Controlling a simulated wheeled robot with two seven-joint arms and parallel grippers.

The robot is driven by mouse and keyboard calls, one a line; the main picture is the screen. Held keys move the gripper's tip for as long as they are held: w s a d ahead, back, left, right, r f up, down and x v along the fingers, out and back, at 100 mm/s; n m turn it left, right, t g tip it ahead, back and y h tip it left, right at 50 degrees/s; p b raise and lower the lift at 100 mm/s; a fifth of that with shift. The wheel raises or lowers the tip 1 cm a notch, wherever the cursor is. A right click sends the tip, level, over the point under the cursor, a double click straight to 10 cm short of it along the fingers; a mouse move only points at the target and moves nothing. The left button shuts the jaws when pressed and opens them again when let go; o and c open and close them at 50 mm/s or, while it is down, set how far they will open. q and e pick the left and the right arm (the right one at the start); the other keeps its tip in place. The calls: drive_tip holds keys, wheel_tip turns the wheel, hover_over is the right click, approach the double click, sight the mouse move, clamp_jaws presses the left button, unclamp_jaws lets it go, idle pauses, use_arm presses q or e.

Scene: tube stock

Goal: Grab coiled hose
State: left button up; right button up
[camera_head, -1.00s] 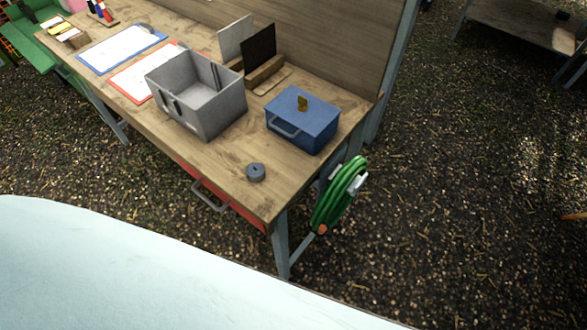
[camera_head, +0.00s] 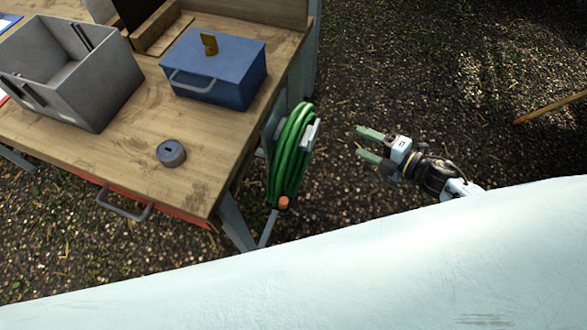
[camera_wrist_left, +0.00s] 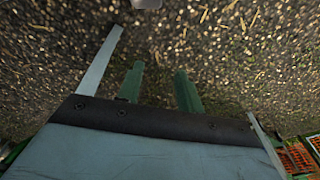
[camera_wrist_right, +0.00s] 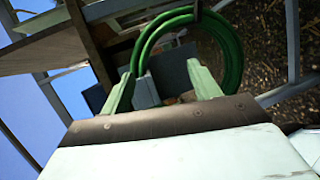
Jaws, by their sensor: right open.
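The green coiled hose (camera_head: 290,158) hangs on a bracket at the right end of the workbench, with an orange end piece at its bottom. My right gripper (camera_head: 364,144) is open and empty, to the right of the hose and apart from it, its fingers pointing toward it. In the right wrist view the hose (camera_wrist_right: 226,50) arcs beyond the two open fingers (camera_wrist_right: 160,88). My left gripper (camera_wrist_left: 158,82) shows only in its wrist view, its two fingers apart with nothing between them, over the ground.
The wooden workbench (camera_head: 120,160) carries a grey open bin (camera_head: 112,92), a blue lidded box (camera_head: 236,66) and a small dark round object (camera_head: 171,153). A red drawer with a handle (camera_head: 125,204) is at its front.

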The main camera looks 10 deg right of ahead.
drive_tip(key=s+a+r+n+g+y+b, duration=0.1)
drive_tip(key=a+r+n+g+y+b, duration=0.3)
drive_tip(key=n, duration=0.5)
drive_tip(key=n+g+y+b, duration=0.1)
drive_tip(key=n+g+b, duration=0.3)
drive_tip(key=n, duration=0.3)
approach(295, 163)
drive_tip(key=x, duration=0.5)
drive_tip(key=shift+a, duration=0.4)
drive_tip(key=x, duration=0.5)
drive_tip(key=shift+b, duration=0.4)
use_arm(q)
drive_tip(key=w+d+r, duration=0.1)
drive_tip(key=w+r, duration=0.3)
drive_tip(key=r, duration=0.2)
drive_tip(key=shift+w+d+r+t, duration=0.35)
drive_tip(key=shift+d+r+t, duration=0.05)
use_arm(e)
drive_tip(key=shift+c, duration=0.4)
clamp_jaws()
drive_tip(key=shift+w, duration=0.1)
